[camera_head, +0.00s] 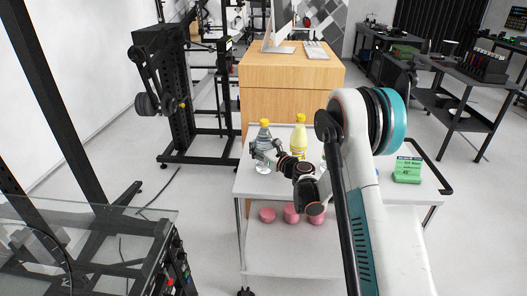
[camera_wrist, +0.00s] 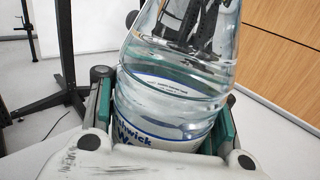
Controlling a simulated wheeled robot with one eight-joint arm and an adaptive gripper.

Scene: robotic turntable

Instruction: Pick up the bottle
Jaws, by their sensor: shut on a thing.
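A clear water bottle with a blue and white label (camera_wrist: 165,125) fills the middle of the wrist view, tilted in that picture. My gripper (camera_wrist: 165,118) has a finger on each side of it, green pads against its lower part, and is shut on it. In the head view the bottle (camera_head: 264,131) is at the left part of the white cart top, and my gripper (camera_head: 262,152) is around it. I cannot tell whether its base touches the cart.
A yellow bottle (camera_head: 299,138) stands on the white cart (camera_head: 243,182), just right of the held bottle. A green box (camera_head: 408,169) is at the cart's right. Several pink cups (camera_head: 291,214) are on the lower shelf. A wooden desk (camera_head: 290,88) stands behind.

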